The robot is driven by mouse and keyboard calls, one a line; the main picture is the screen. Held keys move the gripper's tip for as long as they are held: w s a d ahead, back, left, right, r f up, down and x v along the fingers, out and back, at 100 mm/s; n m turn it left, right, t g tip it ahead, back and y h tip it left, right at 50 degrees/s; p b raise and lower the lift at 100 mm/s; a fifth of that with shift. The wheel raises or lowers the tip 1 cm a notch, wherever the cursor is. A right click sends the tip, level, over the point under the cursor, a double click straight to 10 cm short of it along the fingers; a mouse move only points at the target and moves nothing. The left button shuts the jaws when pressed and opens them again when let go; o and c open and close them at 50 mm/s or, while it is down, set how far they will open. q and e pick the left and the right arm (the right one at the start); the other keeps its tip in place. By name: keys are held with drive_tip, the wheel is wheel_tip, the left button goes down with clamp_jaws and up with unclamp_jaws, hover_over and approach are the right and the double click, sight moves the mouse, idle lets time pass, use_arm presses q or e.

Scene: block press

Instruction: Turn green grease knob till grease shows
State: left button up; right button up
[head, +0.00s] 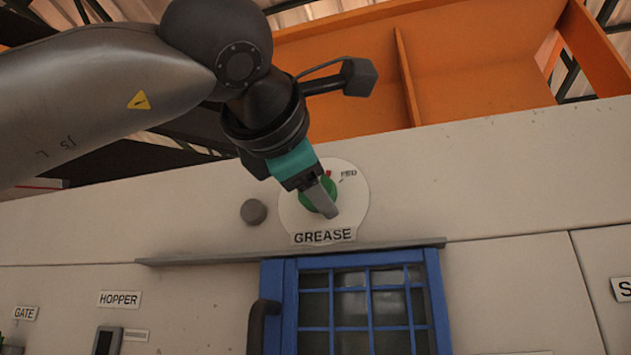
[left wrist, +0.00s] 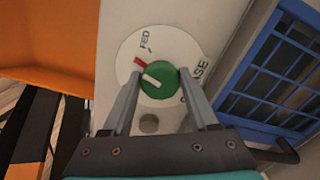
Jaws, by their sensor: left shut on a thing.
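The green grease knob (head: 310,197) sits on a round white dial plate (head: 350,205) lettered GREASE, with FED at its upper right. In the left wrist view the green knob (left wrist: 178,88) shows a white pointer bar. A red mark (left wrist: 138,63) lies beside the knob, close to the pointer but apart from FED (left wrist: 145,40). My left gripper (head: 327,200) is shut on the knob, one finger on each side, as the left wrist view also shows (left wrist: 160,82). Its fingers hide part of the knob in the head view. My right gripper is not in view.
A grey round button (head: 253,212) stands left of the dial. Below are a thin ledge (head: 220,257) and a blue barred window door (head: 280,300) with a dark handle (head: 260,325). An orange frame (head: 470,70) rises above. The panel right of the dial is clear.

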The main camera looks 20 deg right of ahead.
use_arm(q)
drive_tip(key=m, duration=0.5)
drive_tip(key=shift+m+p, duration=0.35)
drive_tip(key=shift+m, duration=0.05)
drive_tip(key=shift+f, duration=0.1)
idle(0.3)
drive_tip(key=o, duration=1.4)
drive_tip(key=shift+c, duration=0.2)
drive_tip(key=shift+s, duration=0.15)
drive_tip(key=b+v, duration=0.5)
drive_tip(key=v, duration=1)
